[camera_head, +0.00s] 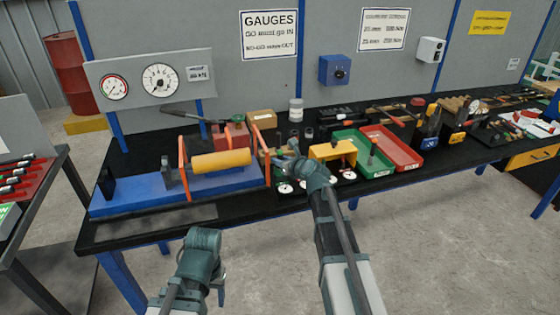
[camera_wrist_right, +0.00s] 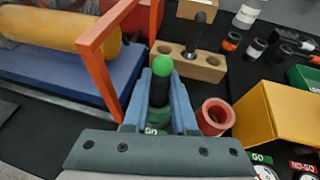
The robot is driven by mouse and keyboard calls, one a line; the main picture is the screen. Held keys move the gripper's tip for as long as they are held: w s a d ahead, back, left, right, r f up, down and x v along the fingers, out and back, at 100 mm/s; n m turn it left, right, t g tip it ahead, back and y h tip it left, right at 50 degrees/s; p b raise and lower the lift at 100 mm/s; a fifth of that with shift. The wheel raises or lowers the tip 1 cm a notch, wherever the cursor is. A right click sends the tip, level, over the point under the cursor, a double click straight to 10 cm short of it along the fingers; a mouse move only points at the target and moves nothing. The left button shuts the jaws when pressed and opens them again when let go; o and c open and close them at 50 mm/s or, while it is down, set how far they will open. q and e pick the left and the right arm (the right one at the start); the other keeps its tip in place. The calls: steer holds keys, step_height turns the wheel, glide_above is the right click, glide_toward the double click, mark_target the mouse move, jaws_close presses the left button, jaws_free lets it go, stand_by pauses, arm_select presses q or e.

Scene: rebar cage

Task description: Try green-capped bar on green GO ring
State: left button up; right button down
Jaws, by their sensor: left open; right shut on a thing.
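My right gripper (camera_wrist_right: 160,100) is shut on the green-capped bar (camera_wrist_right: 160,66), a dark bar held upright between the fingers. In the right wrist view a green rim (camera_wrist_right: 154,125) and a green label lie at the bar's lower end, mostly hidden by the fingers and palm. They appear to be the green GO ring and its mark. I cannot tell whether the bar's tip is in the ring or above it. A red ring (camera_wrist_right: 215,116) stands just right of the gripper. In the head view my right gripper (camera_head: 286,163) is over the bench; my left gripper (camera_head: 220,290) is open, low in front.
An orange frame (camera_wrist_right: 104,45) on the blue machine (camera_head: 125,197) stands close left of my right gripper. A yellow stand (camera_head: 334,151) is close right. Behind is a wooden block (camera_wrist_right: 188,65) with a dark bar. Green (camera_head: 378,171) and red (camera_head: 400,155) trays lie farther right.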

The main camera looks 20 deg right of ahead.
steer(key=c, duration=0.6)
jaws_free()
steer(key=shift+c, duration=0.2)
steer(key=p+v, duration=0.5)
steer(key=v, duration=0.8)
steer(key=shift+s, duration=0.45)
steer(key=s+a+f+n+g+y, duration=0.1)
steer(key=s+a+f+n+g, duration=0.35)
steer(key=a+n, duration=0.4)
steer(key=s+a+f+n+g+y, duration=0.1)
steer(key=s+a+f+n+g, duration=0.3)
steer(key=a+n, duration=0.5)
steer(key=s+a+f+n+g+h, duration=0.1)
steer(key=s+f+n+g+h, duration=0.1)
steer(key=s+n, duration=0.5)
steer(key=s+a+f+n+g+h, duration=0.1)
steer(key=s+f+n+g+h, duration=0.2)
steer(key=s+n, duration=0.5)
steer(key=shift+n+h, duration=0.7)
steer(key=shift+n, duration=1.65)
